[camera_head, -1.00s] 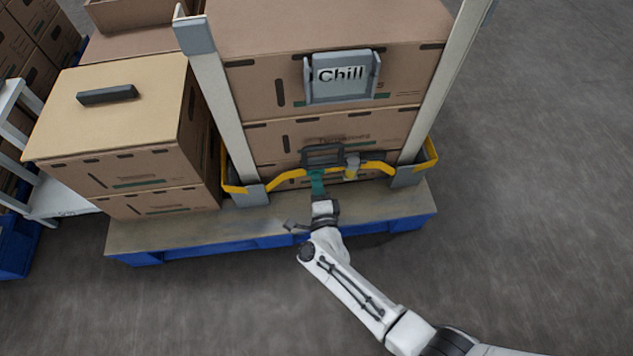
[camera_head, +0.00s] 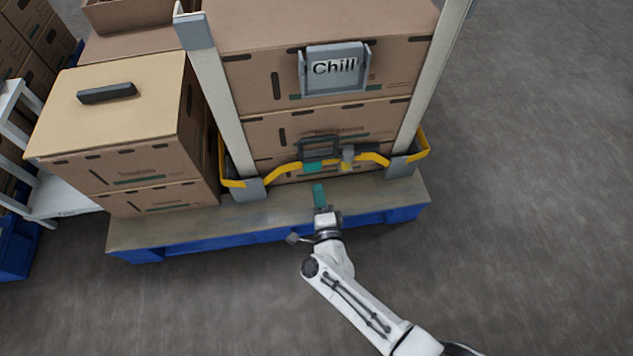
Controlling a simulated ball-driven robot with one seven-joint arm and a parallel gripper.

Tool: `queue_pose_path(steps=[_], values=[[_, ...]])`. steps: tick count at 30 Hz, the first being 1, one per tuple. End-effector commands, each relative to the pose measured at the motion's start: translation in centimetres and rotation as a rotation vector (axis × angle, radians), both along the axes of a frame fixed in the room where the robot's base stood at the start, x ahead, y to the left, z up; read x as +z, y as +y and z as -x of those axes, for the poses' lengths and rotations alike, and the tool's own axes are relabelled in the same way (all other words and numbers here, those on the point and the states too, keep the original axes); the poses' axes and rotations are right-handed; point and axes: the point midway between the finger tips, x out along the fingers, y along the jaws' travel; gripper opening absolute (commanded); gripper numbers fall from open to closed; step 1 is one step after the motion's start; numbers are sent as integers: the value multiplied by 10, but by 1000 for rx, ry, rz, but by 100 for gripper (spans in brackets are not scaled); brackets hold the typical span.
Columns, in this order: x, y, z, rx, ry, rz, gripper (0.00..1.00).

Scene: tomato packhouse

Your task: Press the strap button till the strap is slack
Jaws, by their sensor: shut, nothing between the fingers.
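The yellow strap (camera_head: 371,157) runs across the front of the stacked boxes between two pale upright posts, bending along its length. A dark grey buckle (camera_head: 319,146) sits in its middle, with a teal patch (camera_head: 313,166) at its lower edge. A small grey piece (camera_head: 347,158) is on the strap just right of the buckle. I cannot tell for sure which part is the button, or how tight the strap is. My gripper (camera_head: 319,187) has teal fingers, shut and empty. It is below the buckle in the picture, over the pallet's front edge, with a visible gap to the strap.
The boxes stand on a blue-sided pallet (camera_head: 275,233). A grey "Chill" sign holder (camera_head: 334,85) is on the upper box. A separate box stack with a black bar (camera_head: 107,93) stands left, beside a white rack (camera_head: 14,125). The floor right is clear.

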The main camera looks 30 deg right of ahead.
Motion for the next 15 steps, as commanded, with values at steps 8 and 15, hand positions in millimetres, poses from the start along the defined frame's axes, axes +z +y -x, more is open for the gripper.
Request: queue_pose_path(steps=[8,15], values=[[0,17,47,5,5,-2,0],[-1,24,69,4,4,1,0]])
